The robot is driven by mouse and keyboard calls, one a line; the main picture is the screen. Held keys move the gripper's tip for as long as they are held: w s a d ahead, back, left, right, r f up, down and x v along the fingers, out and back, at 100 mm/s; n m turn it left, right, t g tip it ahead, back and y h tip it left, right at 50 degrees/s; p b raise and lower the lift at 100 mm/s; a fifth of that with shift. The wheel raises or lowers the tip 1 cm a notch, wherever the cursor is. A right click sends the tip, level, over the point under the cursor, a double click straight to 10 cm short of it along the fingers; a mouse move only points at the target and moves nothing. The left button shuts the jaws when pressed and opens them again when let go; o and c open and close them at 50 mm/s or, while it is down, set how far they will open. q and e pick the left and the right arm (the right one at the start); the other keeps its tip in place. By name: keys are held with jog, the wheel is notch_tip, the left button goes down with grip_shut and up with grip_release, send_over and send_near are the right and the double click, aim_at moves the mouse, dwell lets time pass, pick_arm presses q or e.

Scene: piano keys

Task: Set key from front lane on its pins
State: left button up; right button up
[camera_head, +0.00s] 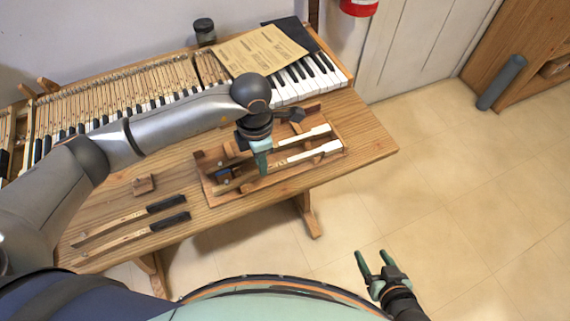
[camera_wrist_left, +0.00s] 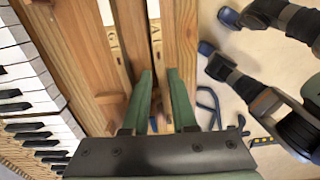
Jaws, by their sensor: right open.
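A wooden fixture (camera_head: 212,188) on the bench holds two white-tipped keys. The rear-lane key (camera_head: 312,133) and the front-lane key (camera_head: 318,154) lie side by side, slanting up to the right. My left gripper (camera_head: 262,168) points down at the front key. In the left wrist view its two green fingers (camera_wrist_left: 160,76) stand on either side of that key's wooden stick (camera_wrist_left: 157,45); whether they press on it cannot be told. My right gripper (camera_head: 366,264) is open and empty, over the floor. The pins under the keys cannot be made out.
Two black-tipped keys (camera_head: 130,230) and a small wooden block (camera_head: 144,185) lie at the left front. The bench's right end (camera_head: 365,145) is clear.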

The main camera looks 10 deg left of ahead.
pick_arm(q)
jog(key=shift+f+b, duration=0.85)
jog(key=shift+f, duration=0.05)
dwell(0.4)
grip_shut()
jog(key=shift+r, duration=0.1)
dwell(1.2)
